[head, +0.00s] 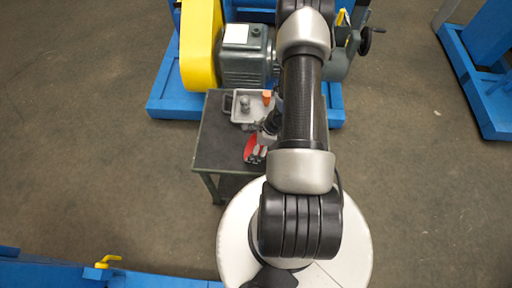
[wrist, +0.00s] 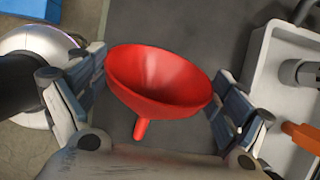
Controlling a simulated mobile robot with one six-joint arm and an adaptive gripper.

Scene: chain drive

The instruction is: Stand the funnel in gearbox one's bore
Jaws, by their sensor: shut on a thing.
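The red funnel (wrist: 160,85) is between the two fingers of my gripper (wrist: 161,88) in the wrist view. Its wide mouth faces the camera, and its short spout shows below it in the picture. My gripper is shut on the funnel's rim sides. In the head view, the funnel (head: 251,148) shows as a red patch over the cart, beside my gripper (head: 257,154). A grey-green gearbox housing (head: 243,70) with a pale label stands behind the cart. I cannot tell which gearbox is number one, and no bore is visible.
The dark cart top (head: 216,150) holds a grey tray (head: 238,116) with a grey part (head: 244,104) and an orange piece (head: 267,95). A yellow guard (head: 200,45) and blue frame (head: 166,104) stand behind. My arm hides the area right of the gearbox.

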